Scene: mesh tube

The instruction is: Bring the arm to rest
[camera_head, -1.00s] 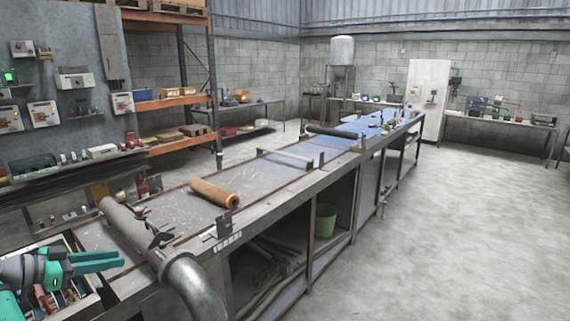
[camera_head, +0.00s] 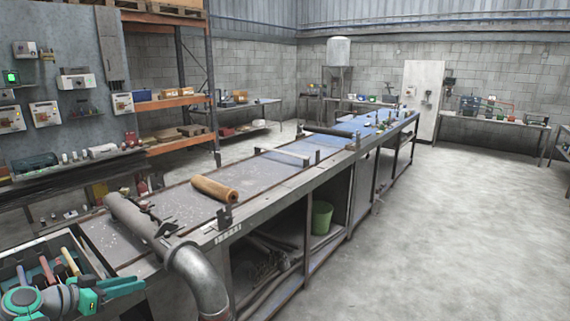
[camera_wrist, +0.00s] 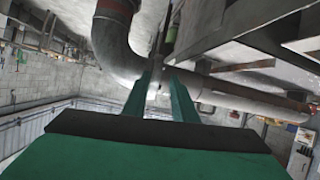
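My gripper (camera_head: 122,286) is at the lower left of the head view, over the front left end of the long bench and beside a tool tray. Its green fingers point right. The wrist view shows the two fingers (camera_wrist: 160,90) apart, with a gap and nothing held between them. A brown-orange tube (camera_head: 215,188) lies on the bench top, well away from my gripper.
A thick grey pipe (camera_head: 135,215) crosses the near bench end and bends down at an elbow (camera_head: 190,262). A tray (camera_head: 95,262) of coloured-handled tools sits at the lower left. The long bench (camera_head: 185,215) runs back. The floor (camera_head: 440,220) at right is clear.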

